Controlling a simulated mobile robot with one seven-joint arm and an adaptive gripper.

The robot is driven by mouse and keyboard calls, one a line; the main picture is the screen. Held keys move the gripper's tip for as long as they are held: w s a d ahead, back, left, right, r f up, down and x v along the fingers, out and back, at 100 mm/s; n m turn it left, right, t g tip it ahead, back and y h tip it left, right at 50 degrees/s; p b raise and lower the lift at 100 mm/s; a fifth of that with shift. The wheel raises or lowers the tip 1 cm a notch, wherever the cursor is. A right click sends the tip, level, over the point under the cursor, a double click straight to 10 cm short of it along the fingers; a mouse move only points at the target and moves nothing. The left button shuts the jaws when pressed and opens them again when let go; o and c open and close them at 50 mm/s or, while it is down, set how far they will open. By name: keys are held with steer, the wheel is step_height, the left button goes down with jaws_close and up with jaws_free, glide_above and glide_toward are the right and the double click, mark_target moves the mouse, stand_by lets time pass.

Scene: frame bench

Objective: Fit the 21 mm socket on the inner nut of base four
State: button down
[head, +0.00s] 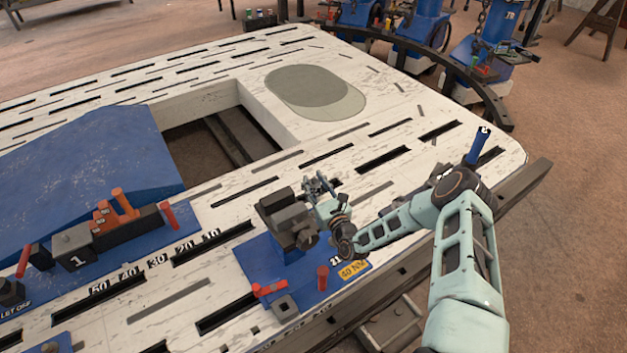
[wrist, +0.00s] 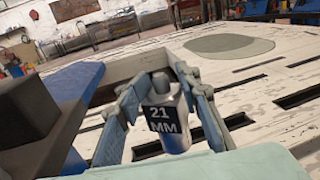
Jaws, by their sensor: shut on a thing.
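My gripper (head: 320,190) is at the near part of the white bench, above and beside a dark grey block (head: 285,212) on a blue plate (head: 255,265). In the wrist view its two fingers (wrist: 163,88) are shut on a grey metal socket (wrist: 176,143) with a dark label reading "21 MM". The socket stands roughly upright between the fingers. The blue plate bears a yellow "40 NM" tag (head: 352,270) and a partly hidden "21" mark. I cannot make out the inner nut or a number four on any base.
A blue ramp-like block (head: 90,150) and a unit marked 1 (head: 78,260) lie to the left. The white bench (head: 215,190) has slots and a large square opening. A blue upright handle (head: 478,147) stands at the right edge.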

mark_target(316, 196)
steer(key=shift+f+b, duration=1.75)
steer(key=shift+f, duration=0.85)
steer(key=shift+f+b, duration=1.1)
steer(key=shift+f, duration=0.85)
steer(key=c, duration=1.3)
jaws_free()
steer(key=shift+s, duration=0.1)
steer(key=v, duration=1.2)
